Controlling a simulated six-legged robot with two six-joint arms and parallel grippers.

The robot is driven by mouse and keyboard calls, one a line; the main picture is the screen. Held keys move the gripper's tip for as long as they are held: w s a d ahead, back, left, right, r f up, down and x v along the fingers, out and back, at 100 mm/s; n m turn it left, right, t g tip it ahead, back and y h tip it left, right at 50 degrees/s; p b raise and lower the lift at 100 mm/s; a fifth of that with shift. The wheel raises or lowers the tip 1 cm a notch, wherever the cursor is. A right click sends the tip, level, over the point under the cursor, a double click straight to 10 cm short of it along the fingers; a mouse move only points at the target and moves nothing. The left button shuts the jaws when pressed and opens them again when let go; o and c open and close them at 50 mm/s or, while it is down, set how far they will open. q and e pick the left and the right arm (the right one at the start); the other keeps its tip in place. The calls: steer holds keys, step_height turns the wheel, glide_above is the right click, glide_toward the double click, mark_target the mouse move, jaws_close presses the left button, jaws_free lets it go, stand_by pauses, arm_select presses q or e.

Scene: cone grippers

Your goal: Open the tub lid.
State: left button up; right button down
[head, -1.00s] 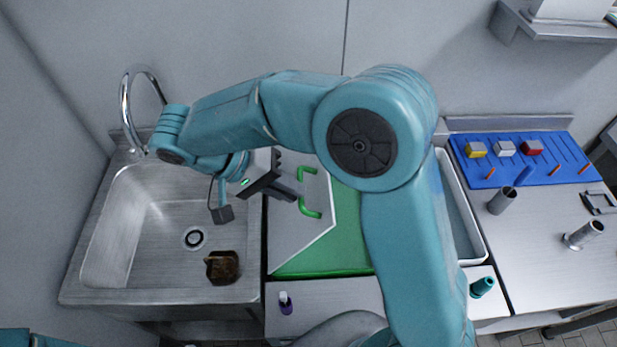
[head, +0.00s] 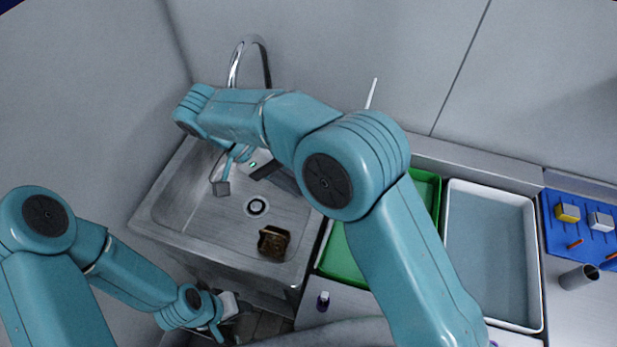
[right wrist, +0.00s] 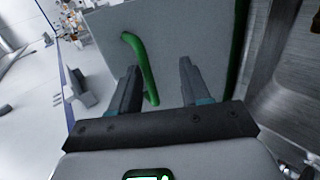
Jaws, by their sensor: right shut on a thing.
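The tub (head: 342,262) is green and stands right of the sink in the head view, partly hidden by my right arm. Its lid (right wrist: 195,28) is a pale grey panel in the right wrist view; in the head view a thin pale strip (head: 372,93) standing up behind my arm looks like its edge. My right gripper (right wrist: 157,82) is shut on the lid's green handle (right wrist: 136,48), which passes by the left finger. In the head view its fingers are mostly hidden by my arm. My left gripper (head: 218,318) is low at the bottom left, away from the tub, its fingers unclear.
A steel sink (head: 165,215) with a tap (head: 250,42) holds a brown object (head: 273,242). A white tray (head: 537,250) stands right of the tub. A blue board (head: 570,235) with blocks is at the far right.

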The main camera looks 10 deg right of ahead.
steer(key=shift+a+f, duration=0.2)
steer(key=shift+f, duration=0.8)
steer(key=c, duration=1.1)
jaws_free()
steer(key=shift+c, duration=0.2)
steer(key=o, duration=0.3)
steer(key=shift+w, duration=0.1)
